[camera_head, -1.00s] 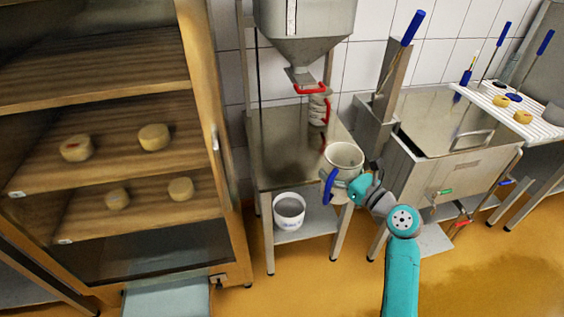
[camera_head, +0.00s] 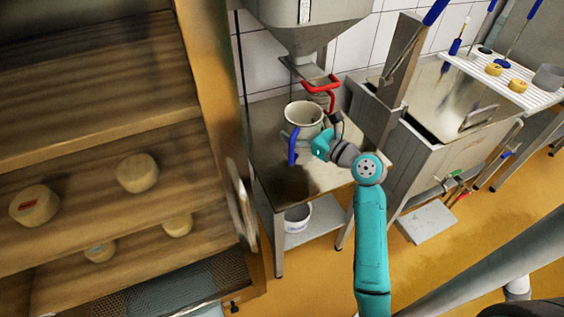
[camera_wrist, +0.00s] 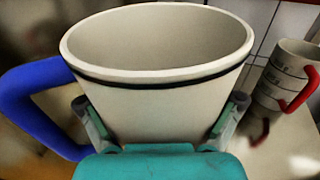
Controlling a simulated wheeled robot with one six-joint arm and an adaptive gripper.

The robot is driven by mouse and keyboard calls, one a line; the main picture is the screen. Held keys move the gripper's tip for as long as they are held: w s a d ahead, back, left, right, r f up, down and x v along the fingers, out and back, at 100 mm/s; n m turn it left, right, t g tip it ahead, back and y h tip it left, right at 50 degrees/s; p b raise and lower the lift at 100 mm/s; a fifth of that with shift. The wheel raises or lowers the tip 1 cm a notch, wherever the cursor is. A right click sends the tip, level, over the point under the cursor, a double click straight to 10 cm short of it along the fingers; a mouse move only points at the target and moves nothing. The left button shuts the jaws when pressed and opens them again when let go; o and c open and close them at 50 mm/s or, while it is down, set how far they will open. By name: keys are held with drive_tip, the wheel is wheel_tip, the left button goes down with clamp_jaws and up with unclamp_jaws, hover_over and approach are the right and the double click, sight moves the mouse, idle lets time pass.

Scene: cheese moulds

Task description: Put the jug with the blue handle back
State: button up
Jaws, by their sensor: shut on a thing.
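The jug with the blue handle (camera_head: 303,116) is a white, open-topped jug with a dark line under its rim. It is upright over the metal table under the hopper; I cannot tell whether its base touches the table. My gripper (camera_head: 323,143) is shut on the jug's body from the right. In the wrist view the jug (camera_wrist: 158,105) fills the middle, with its blue handle at the left and my gripper's fingers (camera_wrist: 160,125) on both sides of it. The jug looks empty as far as its inside shows.
A jug with a red handle (camera_wrist: 284,78) stands behind and to the right on the metal table (camera_head: 288,184). The steel hopper (camera_head: 312,28) hangs above. A white bucket (camera_head: 298,218) is on the lower shelf. The wooden cheese cabinet (camera_head: 205,90) is close at left; the steel vat (camera_head: 440,140) is at right.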

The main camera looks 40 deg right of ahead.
drive_tip(key=f, duration=0.5)
drive_tip(key=shift+w+a+f, duration=0.1)
drive_tip(key=shift+w+f, duration=0.15)
drive_tip(key=shift+w, duration=0.15)
drive_tip(key=shift+f, duration=2.25)
drive_tip(key=shift+f, duration=0.1)
drive_tip(key=o, duration=1.5)
